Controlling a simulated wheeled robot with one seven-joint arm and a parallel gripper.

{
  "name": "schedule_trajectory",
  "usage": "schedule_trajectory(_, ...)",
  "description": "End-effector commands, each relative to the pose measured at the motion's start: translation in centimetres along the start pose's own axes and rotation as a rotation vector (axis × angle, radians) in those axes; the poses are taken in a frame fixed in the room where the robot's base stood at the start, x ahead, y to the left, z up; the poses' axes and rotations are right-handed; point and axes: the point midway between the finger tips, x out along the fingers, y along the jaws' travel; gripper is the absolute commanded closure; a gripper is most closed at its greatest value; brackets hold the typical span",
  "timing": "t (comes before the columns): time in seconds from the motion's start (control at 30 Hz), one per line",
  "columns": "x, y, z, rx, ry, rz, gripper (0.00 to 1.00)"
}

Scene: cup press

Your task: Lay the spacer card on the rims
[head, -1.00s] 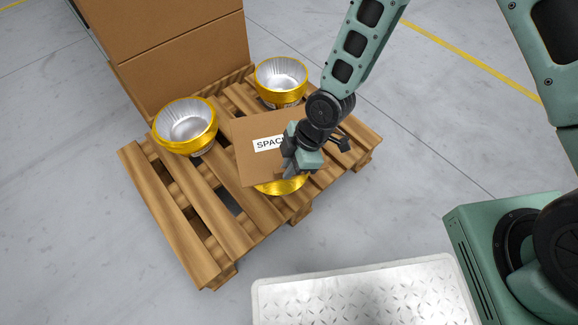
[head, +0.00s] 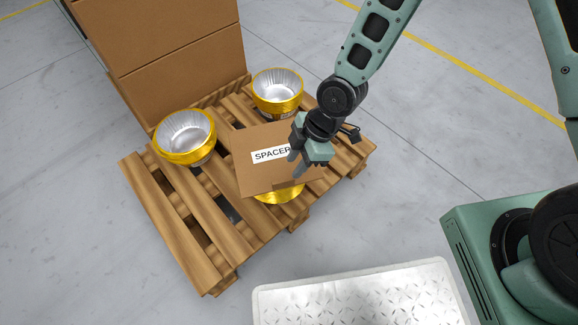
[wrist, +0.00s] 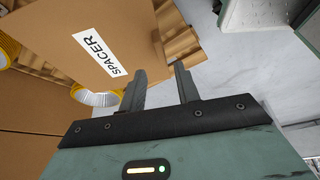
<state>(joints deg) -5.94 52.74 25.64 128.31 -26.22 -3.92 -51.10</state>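The spacer card (head: 250,175) is a brown square sheet with a white label reading SPACER. It lies face up over the front gold cup (head: 280,194), covering most of it. The left gold cup (head: 187,156) and the back gold cup (head: 278,104) stand upright with their silver insides showing. The card's far edges are near these two cups; I cannot tell whether it touches them. My gripper (head: 296,164) is at the card's right part. In the wrist view its fingers (wrist: 160,80) are apart with nothing between them, and the card (wrist: 110,25) is beyond them.
The cups stand on a slatted wooden pallet (head: 188,238). Large cardboard boxes (head: 170,50) are stacked behind it at the left. A metal tread plate (head: 355,295) is at the front. Open grey floor (head: 400,190) lies to the right.

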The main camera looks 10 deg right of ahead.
Motion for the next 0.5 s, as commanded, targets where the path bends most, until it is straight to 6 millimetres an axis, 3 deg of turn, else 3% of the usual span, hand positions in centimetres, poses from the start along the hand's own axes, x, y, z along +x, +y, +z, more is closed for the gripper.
schedule_trajectory(0.03, -1.6, 0.0, -0.1, 0.002, 0.0, 0.001, 0.68)
schedule_trajectory(0.2, -4.0, 0.0, -0.1, 0.002, 0.0, 0.001, 0.68)
schedule_trajectory(0.5, -5.3, -0.1, -0.1, 0.006, -0.007, -0.001, 0.68)
